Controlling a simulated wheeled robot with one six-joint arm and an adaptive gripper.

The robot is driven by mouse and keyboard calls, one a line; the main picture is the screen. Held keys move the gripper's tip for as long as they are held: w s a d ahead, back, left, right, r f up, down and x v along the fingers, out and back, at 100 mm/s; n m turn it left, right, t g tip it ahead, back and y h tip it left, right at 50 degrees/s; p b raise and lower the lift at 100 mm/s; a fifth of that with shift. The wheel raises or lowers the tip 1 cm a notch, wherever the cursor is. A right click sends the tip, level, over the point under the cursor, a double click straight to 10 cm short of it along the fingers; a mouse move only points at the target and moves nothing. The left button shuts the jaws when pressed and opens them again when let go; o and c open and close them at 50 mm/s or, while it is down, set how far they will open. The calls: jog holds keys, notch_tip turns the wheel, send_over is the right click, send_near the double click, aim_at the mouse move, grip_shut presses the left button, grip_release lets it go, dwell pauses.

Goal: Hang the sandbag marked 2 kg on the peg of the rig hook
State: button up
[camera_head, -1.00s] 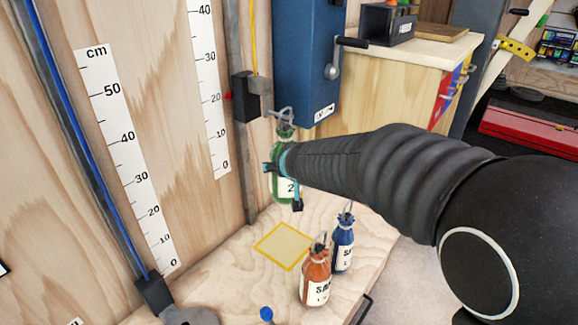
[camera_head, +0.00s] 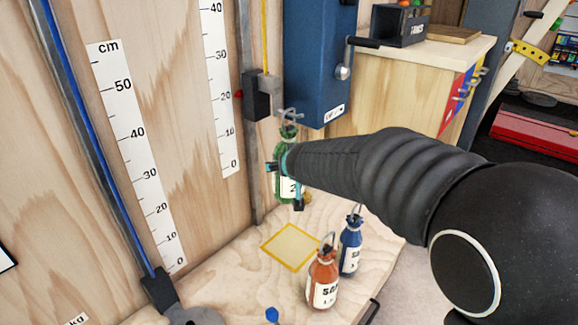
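The green sandbag (camera_head: 283,172) hangs upright in my gripper (camera_head: 284,178), above the wooden base; its label is partly covered, and only a "2" shows. A wire loop stands up from its neck. The rig hook (camera_head: 268,87), a grey block with a black slider on the vertical rail, is just above and left of the loop. The loop appears apart from the block, though its depth is hard to judge. The peg itself cannot be made out clearly. My arm comes in from the right and hides part of the bag.
An orange sandbag (camera_head: 323,279) and a blue sandbag (camera_head: 350,246) stand on the base right of a yellow square (camera_head: 291,247). A blue winch box (camera_head: 318,60) with a crank is close behind the bag. Scales marked in cm (camera_head: 137,150) line the wooden wall.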

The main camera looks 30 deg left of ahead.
jog(key=shift+r, duration=0.3)
jog(key=o, duration=1.6)
jog(key=shift+f, duration=0.1)
jog(key=shift+d+f, duration=0.1)
jog(key=shift+f, duration=0.25)
jog(key=v, duration=1.2)
jog(key=shift+r, duration=0.25)
jog(key=shift+s, duration=0.1)
